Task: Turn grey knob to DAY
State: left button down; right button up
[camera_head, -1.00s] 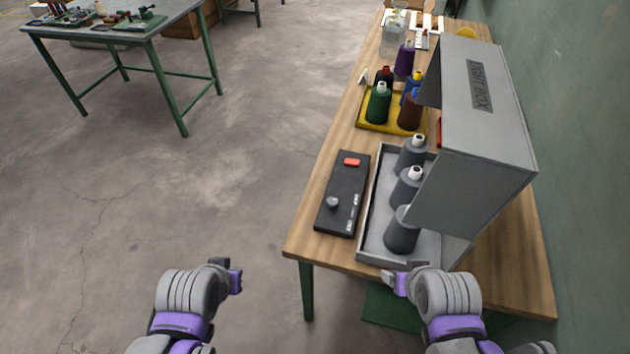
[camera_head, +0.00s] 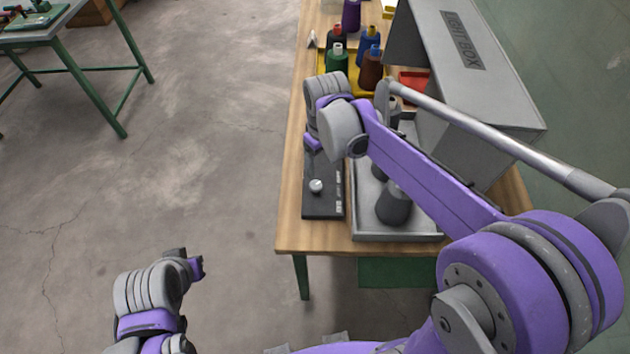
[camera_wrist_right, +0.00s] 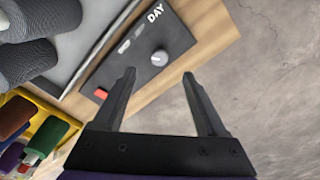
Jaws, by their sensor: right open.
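The grey knob (camera_head: 316,186) sits on a dark control panel (camera_head: 322,209) at the near left of the wooden table. In the right wrist view the knob (camera_wrist_right: 159,58) stands on the panel near the word DAY (camera_wrist_right: 155,13), with smaller marks beside it. My right gripper (camera_head: 312,150) is over the far part of the panel. In its wrist view the fingers (camera_wrist_right: 160,75) are spread and empty, with the knob between and beyond the tips, apparently untouched. My left gripper (camera_head: 196,266) is over the floor at lower left; its finger gap is too small to judge.
A grey tray (camera_head: 395,236) with several grey cones stands right of the panel, beside the grey light box (camera_head: 490,95). A yellow tray (camera_head: 371,88) with coloured cones is behind. A red button (camera_wrist_right: 101,94) is on the panel. Open floor lies left.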

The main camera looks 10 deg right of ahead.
aim_at(316, 185)
jog(key=shift+n+g, duration=0.3)
jog(key=f, duration=0.4)
jog(key=w+f, duration=0.1)
jog(key=f, duration=0.3)
jog(key=w+a+f, duration=0.1)
jog(key=f, duration=0.3)
jog(key=shift+w, duration=0.15)
grip_shut()
